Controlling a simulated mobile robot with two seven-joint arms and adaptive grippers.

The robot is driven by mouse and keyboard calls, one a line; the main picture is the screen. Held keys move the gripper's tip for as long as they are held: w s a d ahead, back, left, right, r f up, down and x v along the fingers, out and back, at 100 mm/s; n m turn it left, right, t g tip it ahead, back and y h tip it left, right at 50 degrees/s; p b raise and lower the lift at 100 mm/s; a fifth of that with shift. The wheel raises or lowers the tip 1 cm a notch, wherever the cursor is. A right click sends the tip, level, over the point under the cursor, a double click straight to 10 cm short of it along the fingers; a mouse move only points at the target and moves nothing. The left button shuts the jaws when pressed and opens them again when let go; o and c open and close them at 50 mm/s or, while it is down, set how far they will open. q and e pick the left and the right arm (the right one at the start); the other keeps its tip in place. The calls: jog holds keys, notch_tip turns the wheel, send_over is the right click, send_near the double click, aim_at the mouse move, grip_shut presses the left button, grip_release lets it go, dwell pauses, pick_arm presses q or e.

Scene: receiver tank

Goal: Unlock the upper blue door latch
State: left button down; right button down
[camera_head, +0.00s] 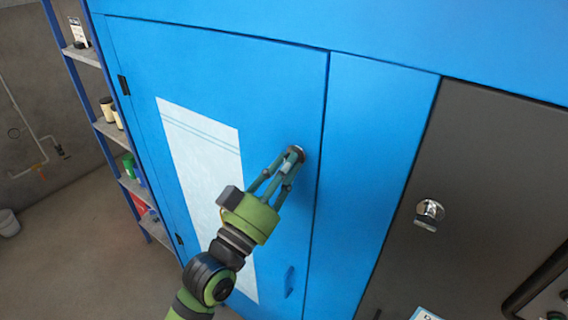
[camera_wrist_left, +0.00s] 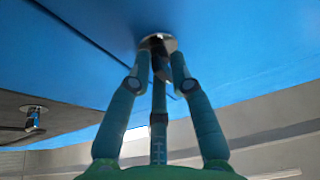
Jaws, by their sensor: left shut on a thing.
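The blue door (camera_head: 265,85) has a white sheet (camera_head: 205,160) on its front. The upper latch (camera_head: 297,151) sits near the door's right edge; it also shows in the left wrist view as a round metal plate (camera_wrist_left: 158,41) with a dark part below it. My left gripper (camera_head: 289,163) is at the latch with its fingers closed around that dark part. The fingers hide most of the latch. The door looks closed. My right gripper is not in view.
A dark grey panel (camera_head: 480,170) to the right carries a similar round metal latch (camera_head: 429,213). A blue handle-like part (camera_head: 289,281) is low on the door. A shelf rack (camera_head: 110,130) with small containers stands at the left. The floor (camera_head: 95,250) at lower left is clear.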

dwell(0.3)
pick_arm(q)
jog(key=c, duration=1.2)
grip_release()
jog(key=shift+d, duration=0.1)
jog(key=v, duration=1.2)
